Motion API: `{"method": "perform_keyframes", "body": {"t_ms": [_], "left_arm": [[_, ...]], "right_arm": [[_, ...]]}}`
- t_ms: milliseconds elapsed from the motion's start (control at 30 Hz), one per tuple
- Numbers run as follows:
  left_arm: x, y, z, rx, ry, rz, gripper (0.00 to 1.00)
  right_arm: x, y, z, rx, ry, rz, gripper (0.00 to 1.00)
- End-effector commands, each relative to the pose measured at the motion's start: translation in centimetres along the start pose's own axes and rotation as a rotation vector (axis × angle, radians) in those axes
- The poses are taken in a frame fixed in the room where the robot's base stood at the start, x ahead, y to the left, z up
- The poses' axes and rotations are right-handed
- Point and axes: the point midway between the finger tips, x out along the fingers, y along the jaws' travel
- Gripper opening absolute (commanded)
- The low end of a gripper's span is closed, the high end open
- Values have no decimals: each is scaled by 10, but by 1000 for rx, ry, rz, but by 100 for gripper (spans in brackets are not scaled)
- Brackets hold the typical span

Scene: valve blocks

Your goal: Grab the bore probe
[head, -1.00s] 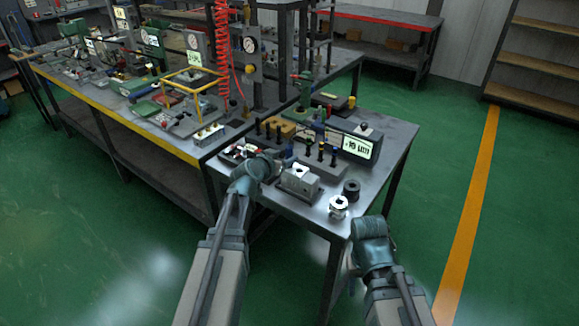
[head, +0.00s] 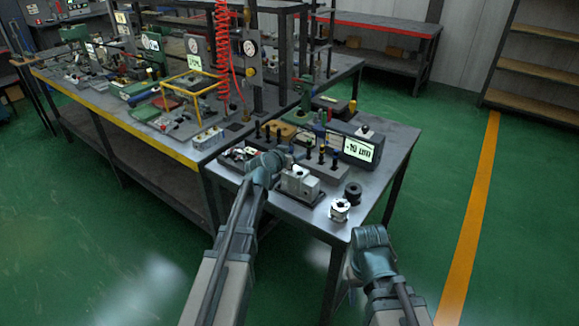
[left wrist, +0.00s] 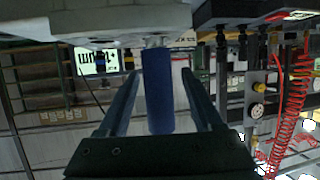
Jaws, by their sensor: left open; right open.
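In the left wrist view, which looks upside down, the bore probe appears as a plain blue cylinder (left wrist: 158,92). It lies between the two fingers of my open left gripper (left wrist: 159,80), with a gap visible on each side. Its far end meets a small metal part below a pale block. In the head view my left gripper (head: 268,165) is over the table's near left part, beside a grey metal block (head: 299,184); it seems to hide the probe there. My right gripper (head: 370,238) is open and empty, off the table's front right corner.
A silver ring part (head: 340,210) and a black ring (head: 353,193) stand right of the block. Behind are several black-handled pins (head: 321,155) and a digital display (head: 358,149). The table's right side (head: 393,150) is clear.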

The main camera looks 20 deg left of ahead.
Motion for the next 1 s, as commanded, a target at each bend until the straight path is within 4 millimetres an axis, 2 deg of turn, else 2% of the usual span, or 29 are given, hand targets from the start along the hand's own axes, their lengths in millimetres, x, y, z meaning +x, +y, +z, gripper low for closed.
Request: {"method": "perform_keyframes", "body": {"t_ms": [33, 300, 400, 833, 1000], "left_arm": [[0, 0, 0, 0, 0, 0, 63], [0, 0, 0, 0, 0, 0, 15], [0, 0, 0, 0, 0, 0, 0], [-1, 0, -1, 0, 0, 0, 0], [-3, 0, -6, 0, 0, 0, 0]], "right_arm": [[0, 0, 0, 0, 0, 0, 50], [0, 0, 0, 0, 0, 0, 50], [0, 0, 0, 0, 0, 0, 50], [-1, 0, 0, 0, 0, 0, 50], [-7, 1, 0, 0, 0, 0, 50]]}}
